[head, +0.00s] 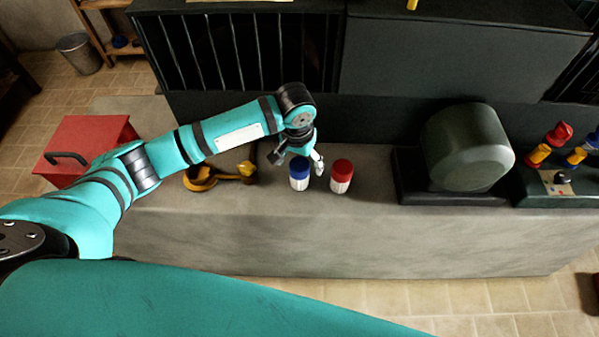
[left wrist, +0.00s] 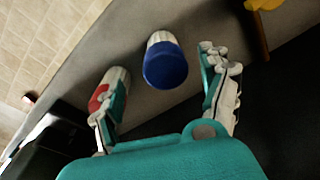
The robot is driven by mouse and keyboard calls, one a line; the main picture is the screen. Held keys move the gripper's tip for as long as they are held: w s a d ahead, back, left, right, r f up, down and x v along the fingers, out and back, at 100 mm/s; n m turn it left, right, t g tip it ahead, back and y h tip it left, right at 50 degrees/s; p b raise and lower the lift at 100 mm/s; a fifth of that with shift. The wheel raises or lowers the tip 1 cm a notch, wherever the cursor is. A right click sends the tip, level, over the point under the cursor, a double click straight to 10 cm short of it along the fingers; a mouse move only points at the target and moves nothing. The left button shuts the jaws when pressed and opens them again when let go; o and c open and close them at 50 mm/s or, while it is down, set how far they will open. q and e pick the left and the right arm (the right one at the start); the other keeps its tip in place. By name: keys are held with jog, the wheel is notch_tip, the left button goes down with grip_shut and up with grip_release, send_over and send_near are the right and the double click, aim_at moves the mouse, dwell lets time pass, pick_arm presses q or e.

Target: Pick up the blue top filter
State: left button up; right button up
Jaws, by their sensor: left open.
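The blue top filter (head: 299,174) stands upright on the grey ledge, a white body with a blue cap. It also shows in the left wrist view (left wrist: 165,64), between the spread fingers and a little beyond their tips. My left gripper (head: 297,162) is open and empty, close above and behind this filter in the head view. It also shows in the left wrist view (left wrist: 157,85). A red top filter (head: 341,176) stands just to the right of the blue one. In the left wrist view the left finger partly hides the red top filter (left wrist: 101,98). My right gripper is not in view.
A dark green rounded machine (head: 467,146) stands on the ledge (head: 370,225) to the right, and a panel with coloured knobs (head: 557,183) beyond it. A yellow and brown tool (head: 200,179) lies left of the filters. A red box (head: 85,135) stands farther left. Dark cabinets rise behind.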

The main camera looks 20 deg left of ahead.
aim_at(299, 165)
pick_arm(q)
jog(key=f, duration=0.5)
jog(key=shift+w+a, duration=0.3)
jog(key=shift+w, duration=0.1)
jog(key=c, duration=1.3)
